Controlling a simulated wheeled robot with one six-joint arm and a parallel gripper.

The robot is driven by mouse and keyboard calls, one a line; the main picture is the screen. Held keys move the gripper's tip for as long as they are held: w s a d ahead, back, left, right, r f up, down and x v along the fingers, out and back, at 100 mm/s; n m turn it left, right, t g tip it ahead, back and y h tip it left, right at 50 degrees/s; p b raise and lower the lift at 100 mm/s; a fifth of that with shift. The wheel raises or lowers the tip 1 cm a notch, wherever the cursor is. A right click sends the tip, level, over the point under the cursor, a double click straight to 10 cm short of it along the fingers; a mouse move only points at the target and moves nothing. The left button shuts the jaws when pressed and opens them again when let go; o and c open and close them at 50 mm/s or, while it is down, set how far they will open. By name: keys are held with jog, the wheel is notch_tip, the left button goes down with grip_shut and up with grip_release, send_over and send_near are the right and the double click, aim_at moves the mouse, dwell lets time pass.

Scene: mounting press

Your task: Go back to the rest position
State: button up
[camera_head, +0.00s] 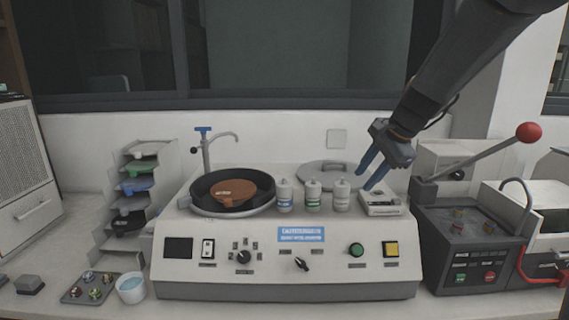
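My gripper (364,180) has two blue fingers and hangs at the end of my dark arm, which comes in from the upper right. The fingers are spread apart with nothing visible between them. They point down and left above the right part of the polishing machine (285,270), close to the right one of three small bottles (341,195) and a small white box-like device (381,203). I cannot tell whether a fingertip touches anything.
A mounting press (471,245) with a red-knobbed lever (529,132) stands at the right. A round lid (325,168) lies behind the bottles. A disc rack (125,215), a sample tray (88,290) and a white cup (131,289) are at the left.

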jog(key=s+a+f+n+g+h+b, duration=0.1)
jog(key=s+f+n, duration=0.6)
jog(key=s+f, duration=0.3)
jog(key=s+a+f+n+g+h+b, duration=0.1)
jog(key=s+f+n, duration=0.6)
jog(key=s, duration=0.9)
notch_tip(320, 180, down, 3)
jog(key=shift+s+a+r+g+h+b, duration=0.15)
jog(key=shift+s+a+g+h+b, duration=0.2)
jog(key=shift+g+h+b, duration=0.35)
